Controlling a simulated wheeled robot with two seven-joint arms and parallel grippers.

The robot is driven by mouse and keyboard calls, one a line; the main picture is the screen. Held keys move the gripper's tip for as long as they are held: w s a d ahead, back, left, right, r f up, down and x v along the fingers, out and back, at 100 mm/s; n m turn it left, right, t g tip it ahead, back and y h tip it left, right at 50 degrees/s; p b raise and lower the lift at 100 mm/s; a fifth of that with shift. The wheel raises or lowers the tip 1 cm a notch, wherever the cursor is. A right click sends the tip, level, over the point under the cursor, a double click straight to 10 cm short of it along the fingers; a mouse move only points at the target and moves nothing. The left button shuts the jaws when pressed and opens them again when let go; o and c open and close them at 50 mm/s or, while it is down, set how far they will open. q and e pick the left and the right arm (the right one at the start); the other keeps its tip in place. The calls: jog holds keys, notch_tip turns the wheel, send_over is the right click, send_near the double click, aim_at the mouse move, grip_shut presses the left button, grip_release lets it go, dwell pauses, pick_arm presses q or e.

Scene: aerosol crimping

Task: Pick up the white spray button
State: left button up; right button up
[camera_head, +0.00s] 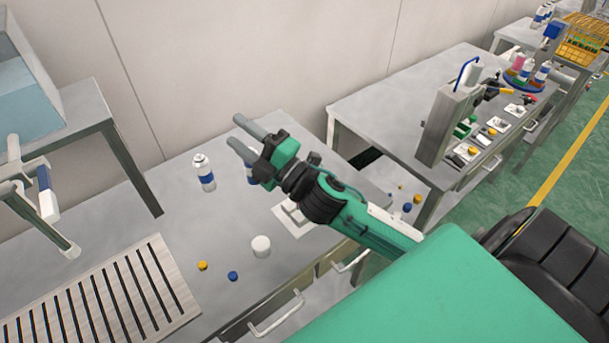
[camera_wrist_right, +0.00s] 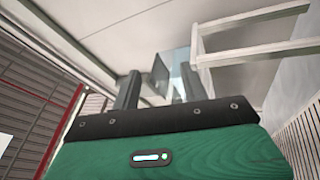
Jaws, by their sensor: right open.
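A short white round piece (camera_head: 261,246), which looks like the white spray button, stands on the grey metal table (camera_head: 185,220) near its front edge. My right gripper (camera_head: 234,131) is open and empty, raised above the back of the table and pointing to the upper left, away from the white piece. Its two fingers also show apart in the right wrist view (camera_wrist_right: 160,78), with no button between them. My left gripper is not in view.
A yellow cap (camera_head: 203,265) and a blue cap (camera_head: 233,276) lie left of the white piece. A white bottle with a blue band (camera_head: 203,172) stands farther back. A white tray (camera_head: 291,222) is partly hidden by my right arm. A slotted rack (camera_head: 103,297) lies at the left.

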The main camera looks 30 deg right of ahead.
jog(key=s+a+r+n+g+y, duration=0.2)
jog(key=a+r+n+g+y, duration=0.35)
jog(key=n+g+y, duration=0.8)
jog(key=s+d+f+n+g+h, duration=0.1)
jog(key=d+f+n+g+h, duration=0.35)
jog(key=n, duration=0.45)
jog(key=d+f+n+g+h, duration=0.1)
jog(key=d+f+n+h, duration=0.2)
jog(key=d+n+h, duration=0.65)
jog(key=d+h, duration=0.4)
jog(key=d, duration=0.5)
jog(key=shift+g, duration=0.4)
jog(key=p+x, duration=0.3)
jog(key=x, duration=0.3)
jog(key=p+x, duration=0.2)
jog(key=x, duration=0.4)
jog(key=shift+a+f+p, duration=0.2)
jog(key=shift+a+p, duration=0.15)
jog(key=shift+p, duration=0.05)
jog(key=shift+f, duration=0.25)
grip_shut()
